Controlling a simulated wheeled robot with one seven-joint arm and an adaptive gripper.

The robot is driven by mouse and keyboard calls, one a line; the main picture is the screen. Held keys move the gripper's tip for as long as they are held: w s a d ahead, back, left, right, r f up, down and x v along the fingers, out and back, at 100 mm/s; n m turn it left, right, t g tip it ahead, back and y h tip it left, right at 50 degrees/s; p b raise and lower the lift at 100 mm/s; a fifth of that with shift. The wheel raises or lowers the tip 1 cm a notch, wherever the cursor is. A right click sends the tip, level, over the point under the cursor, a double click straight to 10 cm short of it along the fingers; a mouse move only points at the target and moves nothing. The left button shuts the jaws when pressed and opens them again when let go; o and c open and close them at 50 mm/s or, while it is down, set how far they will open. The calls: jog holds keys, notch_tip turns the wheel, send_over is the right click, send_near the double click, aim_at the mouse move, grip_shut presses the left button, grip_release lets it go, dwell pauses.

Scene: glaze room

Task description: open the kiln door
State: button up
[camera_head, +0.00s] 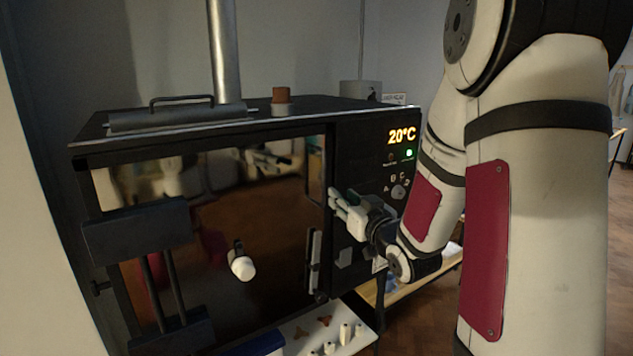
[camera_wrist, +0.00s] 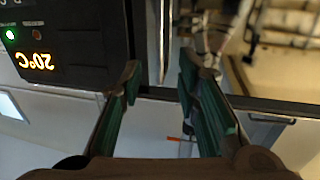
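The kiln (camera_head: 355,120) is a dark box with a lit 20°C panel. Its glossy, mirror-like door (camera_head: 275,210) looks shut, lying flush with the front. A vertical grey handle (camera_head: 314,262) is on the door's right edge. A white knob-like plug (camera_head: 242,266) sits in the middle of the door. My gripper (camera_head: 338,204) is by the door's right edge, above the handle and beside the panel. In the wrist view, my gripper (camera_wrist: 160,72) has its green-padded fingers apart, with nothing held between them. I cannot tell whether a fingertip touches the kiln.
A heavy hinge bracket (camera_head: 140,230) is on the door's left side. A metal flue pipe (camera_head: 224,50) rises behind the kiln. A low shelf (camera_head: 345,340) with small white and brown pieces is below. Open floor shows at the right.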

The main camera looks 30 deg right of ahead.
aim_at(324, 181)
jog(key=w, duration=0.4)
jog(key=w+d, duration=0.1)
jog(key=w, duration=0.3)
jog(key=w+d, duration=0.1)
jog(key=w, duration=0.3)
jog(key=shift+w, duration=0.2)
grip_shut()
